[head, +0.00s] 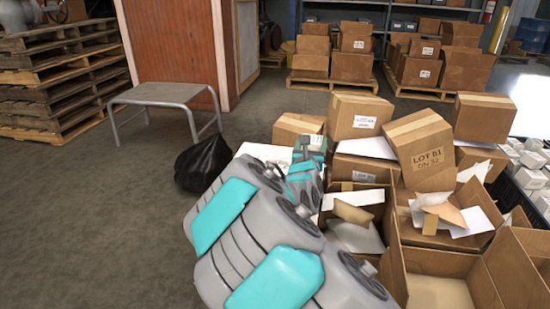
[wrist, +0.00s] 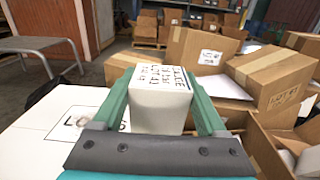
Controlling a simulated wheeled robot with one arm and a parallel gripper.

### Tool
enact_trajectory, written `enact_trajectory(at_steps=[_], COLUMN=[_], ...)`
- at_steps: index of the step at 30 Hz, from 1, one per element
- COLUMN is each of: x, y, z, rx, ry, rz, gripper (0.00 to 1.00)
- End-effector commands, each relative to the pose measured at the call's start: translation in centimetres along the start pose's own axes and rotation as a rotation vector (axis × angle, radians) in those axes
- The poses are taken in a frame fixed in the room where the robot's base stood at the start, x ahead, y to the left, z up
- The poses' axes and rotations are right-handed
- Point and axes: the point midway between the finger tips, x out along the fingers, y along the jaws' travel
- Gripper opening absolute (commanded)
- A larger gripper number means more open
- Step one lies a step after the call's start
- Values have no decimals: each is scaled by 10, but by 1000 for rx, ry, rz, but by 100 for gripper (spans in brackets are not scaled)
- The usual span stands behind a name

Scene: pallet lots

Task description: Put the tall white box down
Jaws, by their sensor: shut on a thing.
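My gripper (wrist: 160,98) is shut on the tall white box (wrist: 160,112), with one green finger on each side. The box has black handwriting on its top and looks upright in the wrist view. Under and left of it is a wide white surface (wrist: 35,135) with partly hidden black lettering. I cannot tell whether the box's bottom touches anything. In the head view my gripper (head: 308,152) is over the pile's near left side, and my arm hides most of what it holds.
A carton marked LOT B1 (head: 427,155) leans among several brown cartons on the right. Open cartons (head: 440,265) with loose paper are in front. A black bag (head: 204,162) and a grey metal table (head: 165,95) stand left. The floor at left (head: 90,220) is clear.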

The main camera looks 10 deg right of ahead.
Motion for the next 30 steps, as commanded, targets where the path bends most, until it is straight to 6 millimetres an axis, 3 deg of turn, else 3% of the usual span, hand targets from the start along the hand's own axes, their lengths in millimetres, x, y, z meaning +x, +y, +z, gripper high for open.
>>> enact_trajectory(at_steps=[1,6,15,21,30], x=[2,9,18,20,19], y=[16,56,110,117,116], z=[-2,-4,-10,-13,-47], rx=[1,3,4,3,0], ry=[-2,-5,1,-1,2], rz=[8,8,6,2,1], gripper=[0,0,0,0,0])
